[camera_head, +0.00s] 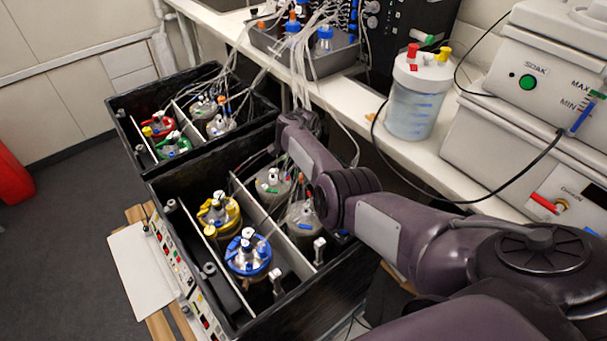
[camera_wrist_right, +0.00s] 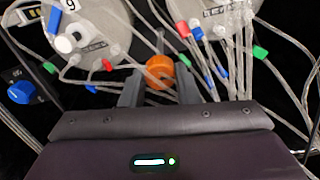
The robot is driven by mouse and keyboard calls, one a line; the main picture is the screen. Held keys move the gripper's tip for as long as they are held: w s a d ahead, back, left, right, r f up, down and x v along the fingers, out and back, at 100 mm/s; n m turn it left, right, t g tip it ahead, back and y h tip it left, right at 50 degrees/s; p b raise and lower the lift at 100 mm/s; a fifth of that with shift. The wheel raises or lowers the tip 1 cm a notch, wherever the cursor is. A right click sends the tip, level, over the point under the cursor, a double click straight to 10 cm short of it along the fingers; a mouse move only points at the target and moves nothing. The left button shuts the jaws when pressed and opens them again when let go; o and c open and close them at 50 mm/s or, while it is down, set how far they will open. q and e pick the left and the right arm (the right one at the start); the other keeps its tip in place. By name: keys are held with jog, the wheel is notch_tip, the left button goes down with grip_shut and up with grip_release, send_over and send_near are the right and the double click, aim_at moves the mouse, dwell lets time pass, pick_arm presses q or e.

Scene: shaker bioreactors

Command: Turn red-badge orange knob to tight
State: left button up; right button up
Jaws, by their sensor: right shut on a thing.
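In the right wrist view the orange knob (camera_wrist_right: 160,70) sits between the two grey fingers of my right gripper (camera_wrist_right: 159,84), which is shut on it. Thin clear tubes run close around the knob. A red piece (camera_wrist_right: 183,28) lies just beyond it and a small red clip (camera_wrist_right: 107,65) to its left; I cannot tell whether either is the badge. In the head view my right arm reaches in from the right, with its wrist over the back of the near black box (camera_head: 205,284). The knob is hidden there. My left gripper is not in view.
Grey-lidded vessels (camera_wrist_right: 92,30) and a blue knob (camera_wrist_right: 22,91) are close by in the wrist view. The near box holds vessels with yellow (camera_head: 219,213) and blue (camera_head: 248,254) rings. A second black box (camera_head: 121,105) stands behind. Tubes hang from the white bench (camera_head: 345,119).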

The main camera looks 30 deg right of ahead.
jog(key=m+b, duration=0.1)
jog(key=m, duration=0.2)
jog(key=shift+m, duration=0.6)
jog(key=o, duration=1)
jog(key=shift+c, duration=0.2)
notch_tip(320, 180, up, 8)
jog(key=shift+f+p, duration=0.15)
jog(key=shift+p, duration=0.9)
